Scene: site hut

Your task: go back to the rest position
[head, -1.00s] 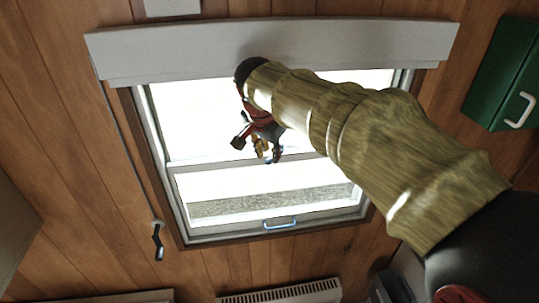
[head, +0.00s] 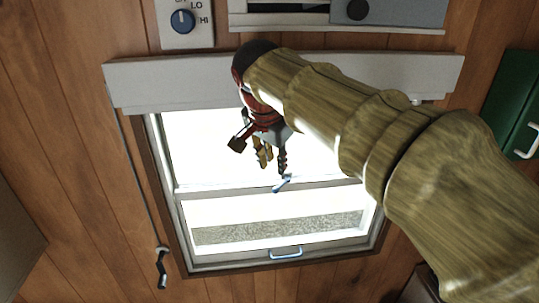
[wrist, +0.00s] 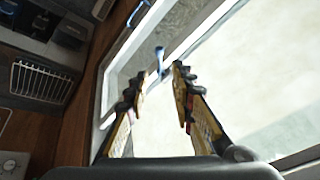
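My gripper (head: 261,155) hangs in front of the upper part of the window in the head view, below the end of my wood-patterned arm. In the wrist view my gripper (wrist: 155,93) shows two yellow and black fingers with a clear gap between them and nothing held. A blue window handle (wrist: 160,60) shows beyond the fingertips in the wrist view. Whether the fingers touch anything cannot be told, but none seems to.
The window (head: 185,225) is set in a wood-panelled wall, with a pale blind box (head: 170,85) above it. A crank (head: 161,268) hangs at its left. A dial panel (head: 184,22) is above, and a green box (head: 512,110) is at right. A wire rack (wrist: 42,82) shows in the wrist view.

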